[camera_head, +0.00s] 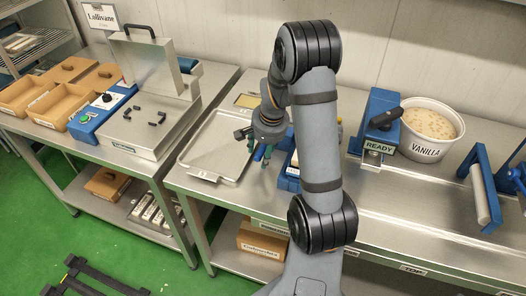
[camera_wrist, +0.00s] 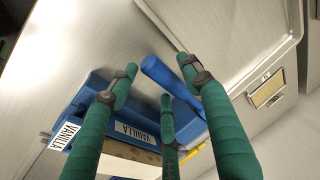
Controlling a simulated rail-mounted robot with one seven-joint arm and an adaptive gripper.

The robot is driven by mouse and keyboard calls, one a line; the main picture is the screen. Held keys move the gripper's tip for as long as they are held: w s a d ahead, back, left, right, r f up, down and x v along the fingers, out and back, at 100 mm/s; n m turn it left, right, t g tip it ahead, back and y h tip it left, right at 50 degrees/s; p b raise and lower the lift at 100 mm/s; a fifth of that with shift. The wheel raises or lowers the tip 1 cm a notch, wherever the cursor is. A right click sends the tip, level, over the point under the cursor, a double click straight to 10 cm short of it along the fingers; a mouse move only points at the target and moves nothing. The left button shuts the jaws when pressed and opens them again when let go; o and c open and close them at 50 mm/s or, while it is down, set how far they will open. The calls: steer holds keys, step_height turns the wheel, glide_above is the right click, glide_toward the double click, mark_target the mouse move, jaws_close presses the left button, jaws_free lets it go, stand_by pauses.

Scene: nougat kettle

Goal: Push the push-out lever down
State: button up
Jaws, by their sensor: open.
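A blue bar-like lever (camera_wrist: 168,80), which looks like the push-out lever, slants up from a blue block with VANILLA labels (camera_wrist: 98,92) in the wrist view. My gripper (camera_wrist: 160,82) has its green fingers spread around the lever's raised end. It is open and holds nothing; I cannot tell whether a finger touches the lever. In the head view my gripper (camera_head: 258,156) points down between the metal tray and the blue block (camera_head: 290,172). My arm hides much of that block and the lever there.
A flat metal tray (camera_head: 186,166) lies left of my gripper. To the right stand a blue READY station with a black handle (camera_head: 382,112), a white VANILLA tub (camera_head: 433,150) and a blue frame (camera_head: 484,193). A hinged metal press (camera_head: 150,115) is on the left table.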

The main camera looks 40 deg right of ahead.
steer(key=v, duration=1.2)
